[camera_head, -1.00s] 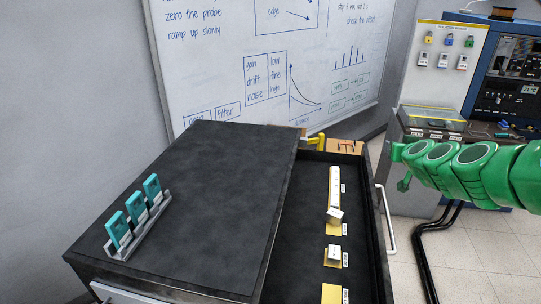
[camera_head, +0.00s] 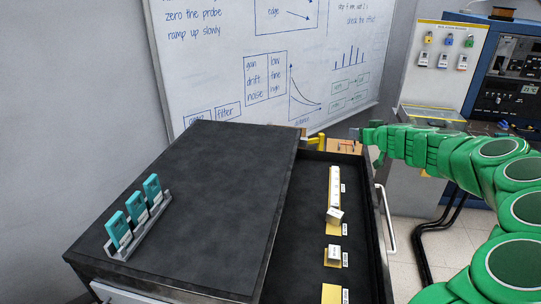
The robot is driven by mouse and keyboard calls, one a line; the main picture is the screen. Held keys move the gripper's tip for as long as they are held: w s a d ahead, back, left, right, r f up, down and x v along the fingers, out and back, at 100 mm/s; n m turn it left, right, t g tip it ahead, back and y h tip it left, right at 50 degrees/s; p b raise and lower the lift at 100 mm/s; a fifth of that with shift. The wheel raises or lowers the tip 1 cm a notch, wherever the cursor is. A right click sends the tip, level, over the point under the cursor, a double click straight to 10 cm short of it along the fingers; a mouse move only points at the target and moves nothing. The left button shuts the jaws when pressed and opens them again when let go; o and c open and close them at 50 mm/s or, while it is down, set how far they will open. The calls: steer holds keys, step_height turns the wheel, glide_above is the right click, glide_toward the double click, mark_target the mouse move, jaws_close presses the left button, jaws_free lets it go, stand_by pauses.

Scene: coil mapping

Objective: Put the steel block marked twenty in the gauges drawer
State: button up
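The gauges drawer (camera_head: 309,262) appears to be the open dark drawer on the right of the black cabinet. In it, a long pale block (camera_head: 335,186) lies at the far end. A small pale block (camera_head: 334,215) sits tilted by a yellow pad just below it. Another small block (camera_head: 333,253) stands on a yellow pad further forward. The nearest yellow pad (camera_head: 331,294) is bare. The markings are too small to read, so I cannot tell which block is marked twenty. My gripper (camera_head: 356,133) is small at the left end of my green arm, beyond the drawer's far end; its fingers are unclear.
A rack (camera_head: 140,240) with several teal devices stands on the cabinet top (camera_head: 210,180), which is otherwise clear. A wooden-coloured object (camera_head: 346,147) and a yellow item (camera_head: 318,143) are behind the drawer. A grey bench (camera_head: 432,114) and blue instrument rack (camera_head: 505,70) stand at right.

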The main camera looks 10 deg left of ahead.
steer(key=w+a+r+n+g+y, duration=0.2)
steer(key=a+n+g+y, duration=0.2)
steer(key=a, duration=0.6)
steer(key=w+a+r+n+g+y, duration=0.2)
steer(key=a+n+g+y, duration=0.15)
steer(key=a, duration=0.75)
steer(key=n+g, duration=0.5)
glide_above(274, 155)
steer(key=shift+w+f+y, duration=0.1)
steer(key=shift+f+y, duration=0.15)
steer(key=shift+f, duration=1.7)
steer(key=shift+f, duration=4.8)
steer(key=shift+f, duration=0.25)
steer(key=o, duration=1.1)
